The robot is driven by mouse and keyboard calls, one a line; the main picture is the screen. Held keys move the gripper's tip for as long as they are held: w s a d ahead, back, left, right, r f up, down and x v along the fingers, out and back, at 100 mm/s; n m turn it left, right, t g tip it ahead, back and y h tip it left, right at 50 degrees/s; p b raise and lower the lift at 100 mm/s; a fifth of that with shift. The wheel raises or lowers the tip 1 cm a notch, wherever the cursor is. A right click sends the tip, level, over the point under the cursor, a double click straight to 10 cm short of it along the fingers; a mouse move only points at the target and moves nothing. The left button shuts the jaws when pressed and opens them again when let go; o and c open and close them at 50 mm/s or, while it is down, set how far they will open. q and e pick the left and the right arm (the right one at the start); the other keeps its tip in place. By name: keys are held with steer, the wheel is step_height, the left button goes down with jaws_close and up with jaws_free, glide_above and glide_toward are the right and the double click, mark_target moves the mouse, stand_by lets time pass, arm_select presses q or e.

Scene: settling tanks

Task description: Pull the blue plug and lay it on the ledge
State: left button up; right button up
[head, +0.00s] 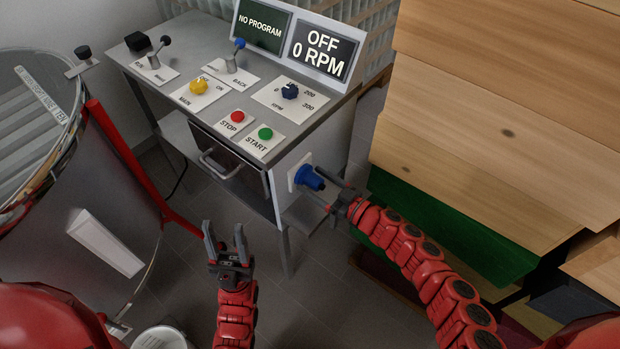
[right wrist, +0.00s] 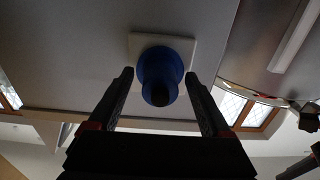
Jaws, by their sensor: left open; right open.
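The blue plug (head: 311,178) sits in a white socket plate (head: 297,171) on the right side of the metal control desk. In the right wrist view the plug (right wrist: 160,78) is straight ahead, against its pale plate (right wrist: 186,45). My right gripper (head: 332,189) is open at the plug, and its fingers (right wrist: 160,88) point at the plug from either side with gaps showing. My left gripper (head: 226,233) is open and empty in front of the desk, below the drawer handle. The ledge (head: 304,213) seems to be the grey shelf low on the desk's right side, partly hidden.
Wooden boards (head: 490,130) and a green crate (head: 450,225) stand close on the right. A large round tank (head: 110,190) with a red bar fills the left. The desk top (head: 215,75) carries levers, knobs and buttons; its display reads OFF, 0 RPM. A white bucket (head: 160,338) stands below.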

mark_target(320, 186)
stand_by(0.3)
jaws_close()
stand_by(0.3)
steer(key=shift+s+d, duration=0.1)
steer(key=shift+p+v, duration=1.35)
steer(key=shift+v, duration=1.35)
steer(key=shift+d, duration=0.1)
steer(key=shift+s, duration=0.15)
